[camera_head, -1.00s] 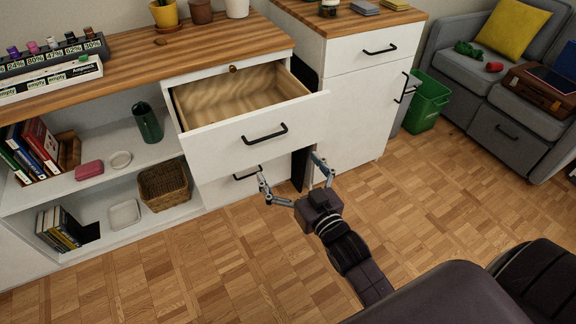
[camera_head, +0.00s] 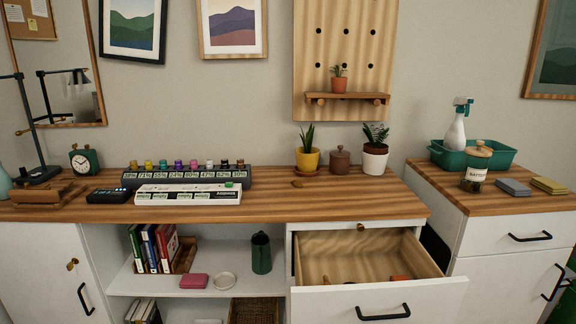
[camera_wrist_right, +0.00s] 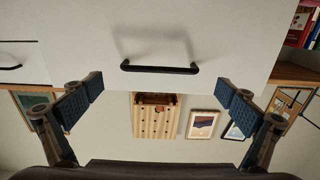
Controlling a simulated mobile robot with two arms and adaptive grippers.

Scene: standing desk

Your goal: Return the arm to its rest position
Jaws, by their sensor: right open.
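My right gripper (camera_wrist_right: 160,108) shows only in the right wrist view. Its two blue-padded fingers are spread wide, with nothing between them. A white front with a dark bar handle (camera_wrist_right: 158,69) lies ahead of it, and the handle is apart from the fingers. The wrist picture looks upside down. In the head view the top drawer (camera_head: 378,300) of the desk stands pulled out, with small orange-brown things (camera_head: 401,278) inside that are partly hidden by its front. Neither arm shows in the head view, and my left gripper is in neither current view.
The open drawer juts out over the floor. A cabinet (camera_head: 500,240) with a green tray (camera_head: 440,155) stands to the right.

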